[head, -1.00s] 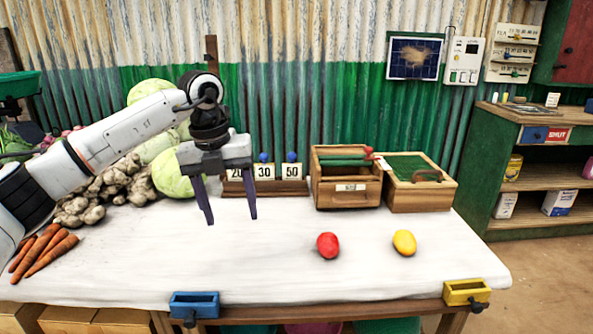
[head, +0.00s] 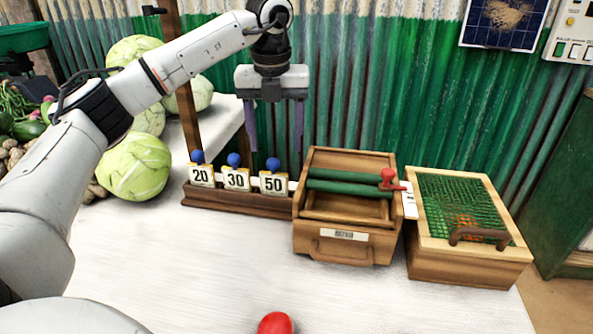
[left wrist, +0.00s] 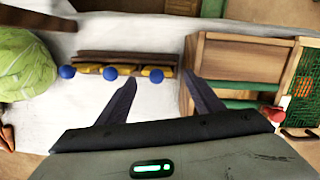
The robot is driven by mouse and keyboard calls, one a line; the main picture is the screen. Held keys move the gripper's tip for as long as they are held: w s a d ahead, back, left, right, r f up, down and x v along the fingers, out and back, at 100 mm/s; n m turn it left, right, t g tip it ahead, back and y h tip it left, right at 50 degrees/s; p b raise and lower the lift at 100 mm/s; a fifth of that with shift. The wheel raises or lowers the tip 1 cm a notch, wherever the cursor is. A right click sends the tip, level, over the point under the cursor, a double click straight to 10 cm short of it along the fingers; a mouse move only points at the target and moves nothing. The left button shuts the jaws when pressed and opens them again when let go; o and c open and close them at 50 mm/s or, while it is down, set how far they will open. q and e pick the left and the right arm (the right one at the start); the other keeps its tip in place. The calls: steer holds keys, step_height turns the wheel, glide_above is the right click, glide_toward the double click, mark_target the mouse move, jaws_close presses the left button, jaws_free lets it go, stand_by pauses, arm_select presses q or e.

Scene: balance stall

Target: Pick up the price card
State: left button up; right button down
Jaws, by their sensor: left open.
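Three price cards stand in a dark wooden rack (head: 240,203): card 20 (head: 201,177), card 30 (head: 236,181) and card 50 (head: 273,185). Each has a blue knob on top. My left gripper (head: 274,150) is open and empty, pointing down above the right end of the rack, apart from the cards. In the left wrist view, the rack (left wrist: 115,55) lies beyond the fingertips (left wrist: 161,82). My right gripper is not in view.
A wooden drawer box (head: 345,245) with a green roller and red crank stands right of the rack, close to my right finger. A mesh-topped box (head: 470,265) is beside it. Cabbages (head: 135,165) lie left. A red object (head: 275,323) is in front; the white tabletop between is clear.

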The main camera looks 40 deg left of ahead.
mark_target(274, 171)
arm_select(q)
steer(key=f, duration=0.4)
steer(key=shift+s+a+b, duration=0.2)
steer(key=shift+s+b, duration=0.05)
steer(key=shift+b, duration=0.05)
steer(key=f, duration=0.3)
steer(key=f+b, duration=0.1)
steer(key=f, duration=0.1)
steer(key=shift+w+a+f, duration=0.15)
steer(key=shift+a+f, duration=0.1)
steer(key=shift+f, duration=0.05)
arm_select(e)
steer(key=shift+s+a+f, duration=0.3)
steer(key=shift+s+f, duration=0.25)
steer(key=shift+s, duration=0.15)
